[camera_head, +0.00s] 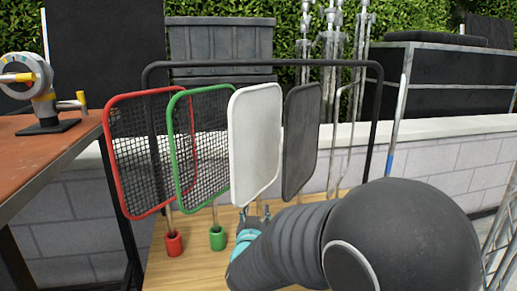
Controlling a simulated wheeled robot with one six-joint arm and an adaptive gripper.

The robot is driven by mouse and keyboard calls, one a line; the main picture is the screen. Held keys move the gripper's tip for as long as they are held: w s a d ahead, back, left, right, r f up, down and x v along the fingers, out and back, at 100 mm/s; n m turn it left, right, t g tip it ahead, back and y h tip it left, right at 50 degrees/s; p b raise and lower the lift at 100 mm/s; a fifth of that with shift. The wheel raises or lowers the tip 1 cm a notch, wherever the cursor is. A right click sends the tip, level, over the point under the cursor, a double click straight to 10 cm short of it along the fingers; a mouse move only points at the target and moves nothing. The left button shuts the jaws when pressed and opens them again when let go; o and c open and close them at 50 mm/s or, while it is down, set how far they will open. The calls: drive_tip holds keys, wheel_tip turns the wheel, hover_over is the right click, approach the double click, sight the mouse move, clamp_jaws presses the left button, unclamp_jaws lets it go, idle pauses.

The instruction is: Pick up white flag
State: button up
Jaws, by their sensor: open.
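The white flag (256,143) is a rounded white panel standing upright in a row of flags on a wooden base (190,262). A red-framed mesh flag (137,152) and a green-framed mesh flag (192,140) stand to its left, and a dark grey flag (301,140) to its right. My gripper (256,217) is just below the white flag's lower edge, near where its pole would be. It is open. My arm hides the lower part of the white flag's pole.
A black metal rail (265,64) frames the row from behind. A grey block wall (440,150) runs behind. The other flags stand close on both sides.

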sight(259, 203)
drive_tip(key=shift+w+d+f, duration=0.1)
drive_tip(key=shift+w+d, duration=0.05)
drive_tip(key=shift+w, duration=1.3)
drive_tip(key=shift+w+d+f, duration=0.1)
drive_tip(key=shift+w+d, duration=0.05)
drive_tip(key=shift+w, duration=1.25)
drive_tip(key=shift+c, duration=0.3)
clamp_jaws()
